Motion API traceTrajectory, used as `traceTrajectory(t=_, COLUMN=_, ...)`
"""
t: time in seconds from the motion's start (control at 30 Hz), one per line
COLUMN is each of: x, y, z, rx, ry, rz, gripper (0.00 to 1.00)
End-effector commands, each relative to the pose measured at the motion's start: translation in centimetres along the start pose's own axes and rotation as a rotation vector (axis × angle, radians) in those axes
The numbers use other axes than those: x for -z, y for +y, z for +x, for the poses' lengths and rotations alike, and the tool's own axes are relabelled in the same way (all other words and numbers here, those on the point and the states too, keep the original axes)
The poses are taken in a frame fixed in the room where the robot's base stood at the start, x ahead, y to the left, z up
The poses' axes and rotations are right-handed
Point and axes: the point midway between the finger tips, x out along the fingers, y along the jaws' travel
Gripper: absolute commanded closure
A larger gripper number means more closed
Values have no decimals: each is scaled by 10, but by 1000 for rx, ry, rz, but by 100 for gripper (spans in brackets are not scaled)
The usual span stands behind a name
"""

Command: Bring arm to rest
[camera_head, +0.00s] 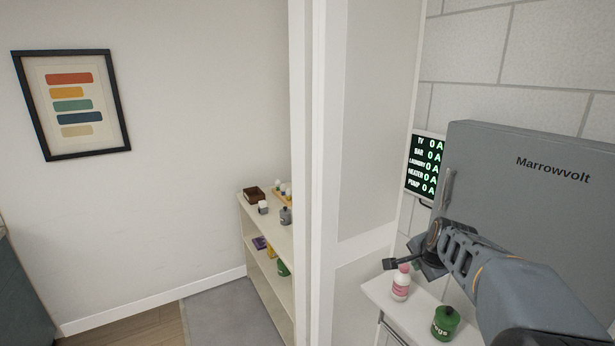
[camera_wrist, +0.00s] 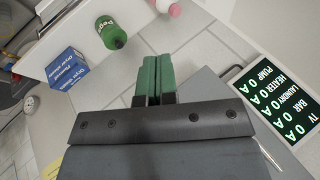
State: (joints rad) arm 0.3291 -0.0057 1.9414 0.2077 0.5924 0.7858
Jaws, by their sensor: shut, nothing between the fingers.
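My arm reaches in from the lower right of the head view, in front of a grey cabinet labelled Marrowvolt (camera_head: 540,190). My gripper (camera_head: 400,264) is near a small white table, close to a pink and white bottle (camera_head: 401,283). In the wrist view the green fingers of my gripper (camera_wrist: 153,62) are together, with nothing between them. The fingertips are partly hidden by the arm in the head view.
A green container (camera_head: 445,321) stands on the white table (camera_head: 377,290). A lit display (camera_head: 425,165) hangs on the wall beside the cabinet. A shelf (camera_head: 262,230) with several items stands beyond the white door frame (camera_head: 325,200). A blue box (camera_wrist: 68,72) shows in the wrist view.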

Motion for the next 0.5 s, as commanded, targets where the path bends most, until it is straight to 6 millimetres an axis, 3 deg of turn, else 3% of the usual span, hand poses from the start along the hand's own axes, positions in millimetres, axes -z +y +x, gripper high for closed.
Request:
traceTrajectory(t=0.1, x=-54, y=44, z=-23, rx=-102, ry=-110, rz=-421, gripper=100)
traceTrajectory(t=0.23, x=-113, y=92, z=-57, rx=-150, ry=-230, rz=-856, gripper=100)
traceTrajectory(t=0.4, x=-156, y=130, z=-86, rx=-145, ry=-284, rz=-1131, gripper=100)
traceTrajectory(t=0.5, x=-168, y=137, z=-96, rx=-120, ry=-268, rz=-1178, gripper=100)
